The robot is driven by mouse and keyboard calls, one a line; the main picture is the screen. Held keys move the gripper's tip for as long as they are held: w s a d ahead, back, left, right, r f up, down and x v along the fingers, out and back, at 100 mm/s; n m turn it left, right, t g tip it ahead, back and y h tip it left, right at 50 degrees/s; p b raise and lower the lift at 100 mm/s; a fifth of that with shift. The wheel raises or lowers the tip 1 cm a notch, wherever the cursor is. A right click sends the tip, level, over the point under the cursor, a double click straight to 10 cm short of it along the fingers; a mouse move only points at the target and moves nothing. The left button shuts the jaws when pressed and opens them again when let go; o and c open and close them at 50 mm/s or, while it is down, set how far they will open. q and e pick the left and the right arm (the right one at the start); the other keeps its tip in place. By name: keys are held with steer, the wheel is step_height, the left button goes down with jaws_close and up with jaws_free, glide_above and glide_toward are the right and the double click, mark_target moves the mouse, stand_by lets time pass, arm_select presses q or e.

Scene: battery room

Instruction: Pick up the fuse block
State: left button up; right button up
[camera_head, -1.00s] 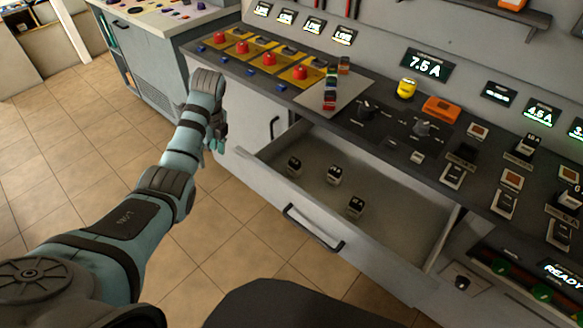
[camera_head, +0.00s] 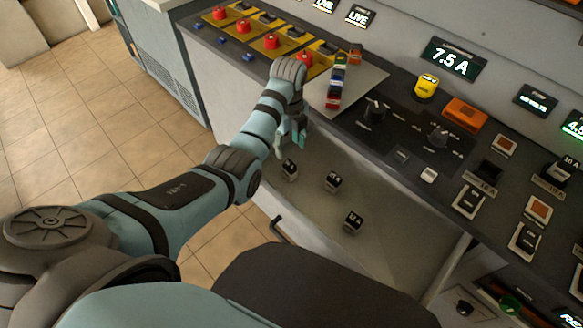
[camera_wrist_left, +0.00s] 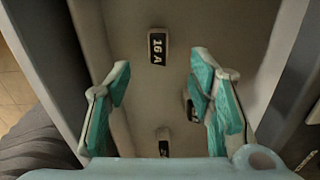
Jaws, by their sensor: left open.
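Three small dark fuse blocks with pale label faces lie apart in the open drawer (camera_head: 400,250): one at the left (camera_head: 290,170), one in the middle (camera_head: 333,181) and one nearer the front (camera_head: 352,221). My left gripper (camera_head: 292,138) is open and empty over the drawer's back left part, above the left block. In the left wrist view, a block labelled "16 A" (camera_wrist_left: 158,46) lies ahead, between the spread fingers (camera_wrist_left: 158,80) and below them. A second block (camera_wrist_left: 163,145) is low in that view. A third (camera_wrist_left: 190,110) is partly hidden by the right finger. My right gripper is out of view.
The panel counter overhangs behind the drawer, with red buttons (camera_head: 271,41), a grey plate (camera_head: 365,85) bearing coloured pieces (camera_head: 337,75), black knobs (camera_head: 375,107), a yellow part (camera_head: 426,86) and an orange part (camera_head: 465,114). The drawer's right floor is clear.

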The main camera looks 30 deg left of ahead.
mark_target(289, 165)
arm_select(q)
steer(key=f, duration=0.2)
steer(key=f+b, duration=0.1)
steer(key=f, duration=0.1)
steer(key=shift+s+d, duration=0.15)
steer(key=shift+s, duration=0.05)
step_height(289, 165, down, 6)
steer(key=shift+f+b, duration=0.1)
steer(key=shift+b, duration=1.05)
steer(key=shift+c, duration=0.2)
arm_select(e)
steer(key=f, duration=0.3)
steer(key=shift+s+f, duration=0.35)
arm_select(q)
jaws_close()
